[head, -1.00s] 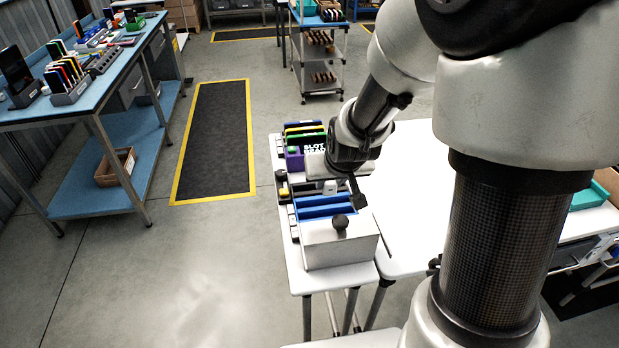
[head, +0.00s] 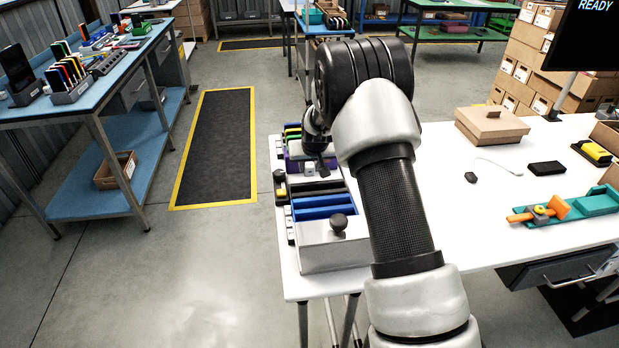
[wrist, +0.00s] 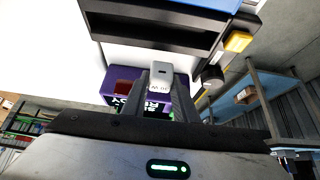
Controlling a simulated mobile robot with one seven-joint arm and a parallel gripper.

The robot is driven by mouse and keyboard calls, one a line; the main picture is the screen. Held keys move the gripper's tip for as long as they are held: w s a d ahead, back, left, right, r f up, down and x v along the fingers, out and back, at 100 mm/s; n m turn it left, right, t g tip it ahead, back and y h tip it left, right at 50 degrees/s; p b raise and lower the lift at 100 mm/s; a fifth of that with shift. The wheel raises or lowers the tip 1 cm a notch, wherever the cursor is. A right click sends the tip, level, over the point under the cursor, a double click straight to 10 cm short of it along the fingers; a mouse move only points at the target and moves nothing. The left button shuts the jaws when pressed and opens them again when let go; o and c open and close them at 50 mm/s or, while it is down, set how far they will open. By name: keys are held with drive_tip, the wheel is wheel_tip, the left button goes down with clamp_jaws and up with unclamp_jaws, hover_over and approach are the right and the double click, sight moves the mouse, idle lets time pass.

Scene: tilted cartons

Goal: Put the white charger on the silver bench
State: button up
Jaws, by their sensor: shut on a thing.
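The white charger (wrist: 161,75) is a small white block with a dark port on its face. It sits between the fingertips of my gripper (wrist: 163,92), which is shut on it. In the head view the charger (head: 309,169) shows small, in front of a purple box (head: 294,163), beside the dark tip of my gripper (head: 320,166). I cannot tell whether it touches anything below. No bench top looks plainly silver; a white-topped bench (head: 430,190) with grey legs extends to the right and may be the one meant.
On the bench's left end stand a silver box with a black knob (head: 322,255) and blue slotted trays (head: 322,203). At right lie a brown carton (head: 491,126), a black block (head: 546,168) and a teal tray (head: 600,203). The middle top is mostly clear.

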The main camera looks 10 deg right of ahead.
sight(310, 173)
drive_tip(key=shift+f, duration=1.9)
drive_tip(key=shift+f, duration=0.2)
drive_tip(key=o, duration=1.1)
drive_tip(key=shift+r, duration=0.15)
